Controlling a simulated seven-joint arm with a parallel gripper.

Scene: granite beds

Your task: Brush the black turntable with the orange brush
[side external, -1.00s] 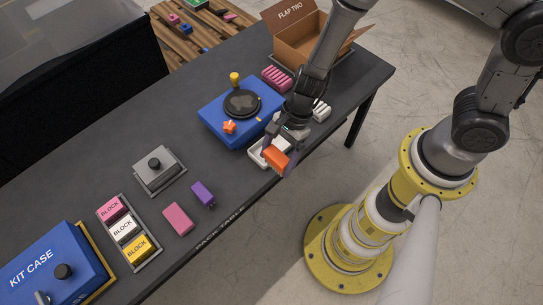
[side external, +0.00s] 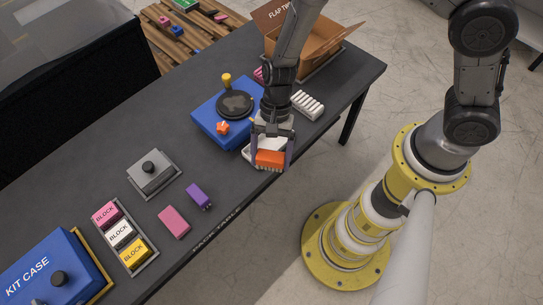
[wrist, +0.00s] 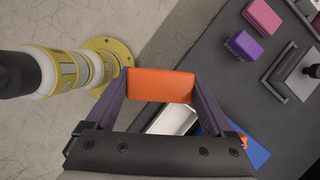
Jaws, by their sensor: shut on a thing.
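The orange brush (side external: 269,159) is between the two fingers of my gripper (side external: 271,150), which is shut on it. Its pale bristles point down, over or just in front of a white tray (side external: 252,153) near the table's front edge. In the wrist view the orange brush (wrist: 161,85) spans between my gripper's fingers (wrist: 160,88). The black turntable (side external: 236,104) sits on a blue box (side external: 212,126), behind and left of my gripper, with greyish marks on its top. The brush is apart from the turntable.
An orange star-shaped knob (side external: 222,128) and a yellow knob (side external: 227,79) stand on the blue box. An open cardboard box (side external: 318,50) and a white ribbed piece (side external: 308,104) lie right. A purple brush (side external: 199,195) and pink block (side external: 174,222) lie left.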

